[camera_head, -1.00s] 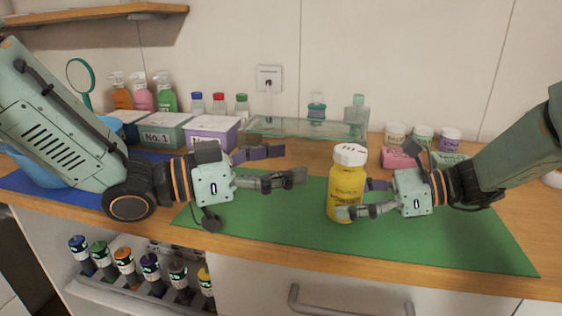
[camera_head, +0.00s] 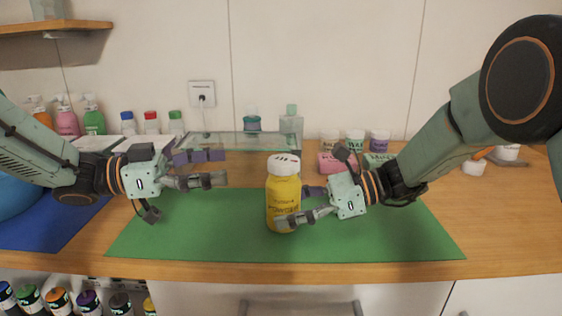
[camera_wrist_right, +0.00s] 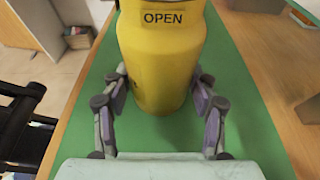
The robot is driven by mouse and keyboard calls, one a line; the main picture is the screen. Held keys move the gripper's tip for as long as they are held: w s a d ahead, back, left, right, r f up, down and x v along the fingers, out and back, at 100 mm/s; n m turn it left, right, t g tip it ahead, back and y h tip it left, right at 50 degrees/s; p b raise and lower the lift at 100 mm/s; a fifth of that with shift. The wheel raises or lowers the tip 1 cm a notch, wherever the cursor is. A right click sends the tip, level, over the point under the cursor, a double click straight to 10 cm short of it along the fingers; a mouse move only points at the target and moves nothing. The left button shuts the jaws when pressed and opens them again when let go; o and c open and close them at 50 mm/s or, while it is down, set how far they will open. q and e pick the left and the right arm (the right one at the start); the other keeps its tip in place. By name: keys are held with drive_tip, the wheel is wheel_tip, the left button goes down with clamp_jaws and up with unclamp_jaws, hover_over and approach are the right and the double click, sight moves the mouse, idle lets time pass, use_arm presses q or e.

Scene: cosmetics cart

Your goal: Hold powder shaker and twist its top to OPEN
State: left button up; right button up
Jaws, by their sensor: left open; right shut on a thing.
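The powder shaker (camera_head: 284,200) is a yellow bottle with a white top (camera_head: 284,164). It stands upright on the green mat (camera_head: 370,235) in the head view. My right gripper (camera_head: 298,206) is shut on the lower part of its body from the right. In the right wrist view the yellow body (camera_wrist_right: 160,60) is between the fingers, with a label reading OPEN near its upper part; the white top is out of that frame. My left gripper (camera_head: 220,168) is open and empty to the left of the shaker, apart from it, at about the height of its top.
A glass shelf (camera_head: 238,142) with bottles stands behind the mat. A blue mat (camera_head: 50,225) lies at left. The green mat around the shaker is otherwise clear.

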sight(283, 159)
use_arm(q)
drive_tip(key=shift+w+f+g, duration=0.1)
drive_tip(key=shift+f+g, duration=0.05)
drive_tip(key=shift+g, duration=0.15)
drive_tip(key=d, duration=0.4)
drive_tip(key=w+d, duration=0.1)
drive_tip(key=d, duration=0.2)
drive_tip(key=w+d, duration=0.1)
drive_tip(key=d, duration=0.3)
drive_tip(key=shift+w+d, duration=0.1)
drive_tip(key=shift+d, duration=0.25)
drive_tip(key=shift+c, duration=0.5)
drive_tip(key=c, duration=1.1)
drive_tip(key=shift+n+t+y, duration=0.6)
drive_tip(key=shift+n+t, duration=0.35)
drive_tip(key=shift+t, duration=0.5)
drive_tip(key=shift+n+t+y, duration=0.6)
drive_tip(key=shift+n+t, duration=0.35)
drive_tip(key=shift+t, duration=0.8)
